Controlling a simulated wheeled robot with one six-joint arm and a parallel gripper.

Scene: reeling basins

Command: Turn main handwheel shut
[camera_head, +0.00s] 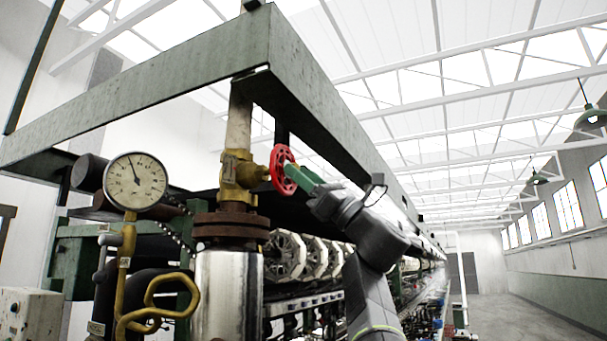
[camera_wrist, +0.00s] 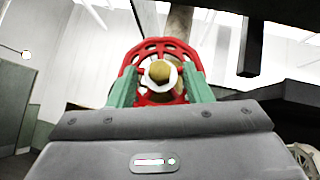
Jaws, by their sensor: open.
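The red handwheel (camera_head: 283,170) sits on a brass valve (camera_head: 237,172) on a vertical pipe under the green frame. It also shows in the wrist view (camera_wrist: 160,58), seen face-on with its pale hub nut in the middle. My gripper (camera_head: 294,178) is at the wheel from the right, with green fingers. In the wrist view my gripper (camera_wrist: 160,88) has one finger on each side of the wheel's lower part, spread apart. The fingertips overlap the rim in the picture; I cannot tell whether they touch it.
A round pressure gauge (camera_head: 136,182) stands left of the valve, above a yellow curled pipe (camera_head: 160,305). The green beam (camera_head: 300,85) runs close above the wheel. Reels (camera_head: 290,255) lie below. An open aisle (camera_head: 515,318) lies to the right.

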